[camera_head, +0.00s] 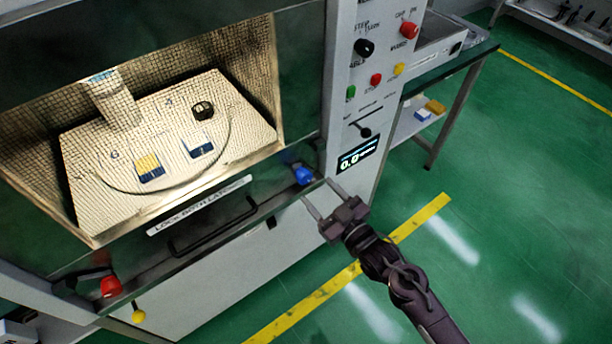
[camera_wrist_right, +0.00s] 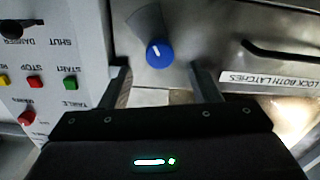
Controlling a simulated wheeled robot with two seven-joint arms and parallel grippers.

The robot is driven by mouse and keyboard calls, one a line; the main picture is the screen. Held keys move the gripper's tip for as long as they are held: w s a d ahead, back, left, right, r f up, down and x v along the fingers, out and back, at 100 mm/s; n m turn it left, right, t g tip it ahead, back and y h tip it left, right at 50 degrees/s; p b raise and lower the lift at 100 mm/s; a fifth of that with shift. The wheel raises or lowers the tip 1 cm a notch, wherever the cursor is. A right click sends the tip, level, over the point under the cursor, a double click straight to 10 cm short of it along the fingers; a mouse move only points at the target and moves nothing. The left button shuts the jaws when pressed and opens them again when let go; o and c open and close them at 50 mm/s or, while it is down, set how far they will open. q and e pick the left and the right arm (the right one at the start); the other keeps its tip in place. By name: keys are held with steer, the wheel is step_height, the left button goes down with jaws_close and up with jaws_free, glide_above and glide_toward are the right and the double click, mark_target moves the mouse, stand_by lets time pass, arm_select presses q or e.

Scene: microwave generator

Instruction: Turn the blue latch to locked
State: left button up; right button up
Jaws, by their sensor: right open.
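The blue latch (camera_head: 303,175) is a round knob at the lower right corner of the microwave door in the head view. In the right wrist view the blue latch (camera_wrist_right: 159,53) shows a short white mark and a darker grey patch beside it. My right gripper (camera_head: 322,196) is open and empty, just in front of and a little below the latch. In the right wrist view its two fingers (camera_wrist_right: 162,82) stand apart on either side of the knob's line, not visibly touching it. My left gripper is not in view.
A red latch (camera_head: 111,286) and a yellow knob (camera_head: 138,313) are at the door's lower left. A dark door handle (camera_head: 213,228) runs between the latches. The control panel (camera_head: 363,90) stands right of the door. Green floor is open at right.

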mark_target(306, 182)
steer(key=x, duration=0.5)
steer(key=shift+w+a+p, duration=0.1)
steer(key=shift+w+p, duration=0.1)
steer(key=shift+p, duration=0.15)
steer(key=shift+w+a, duration=0.25)
steer(key=shift+w, duration=0.1)
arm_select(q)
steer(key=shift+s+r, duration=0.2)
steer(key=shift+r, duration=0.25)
arm_select(e)
steer(key=shift+c, duration=0.4)
steer(key=c, duration=0.8)
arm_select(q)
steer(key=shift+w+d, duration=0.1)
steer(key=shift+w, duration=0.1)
arm_select(e)
steer(key=shift+o, duration=0.2)
steer(key=shift+s+f, duration=0.1)
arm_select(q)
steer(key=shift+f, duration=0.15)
arm_select(e)
steer(key=shift+s+a+f+n, duration=0.1)
steer(key=shift+f+n, duration=0.1)
steer(key=shift+n, duration=0.7)
steer(key=shift+c, duration=0.4)
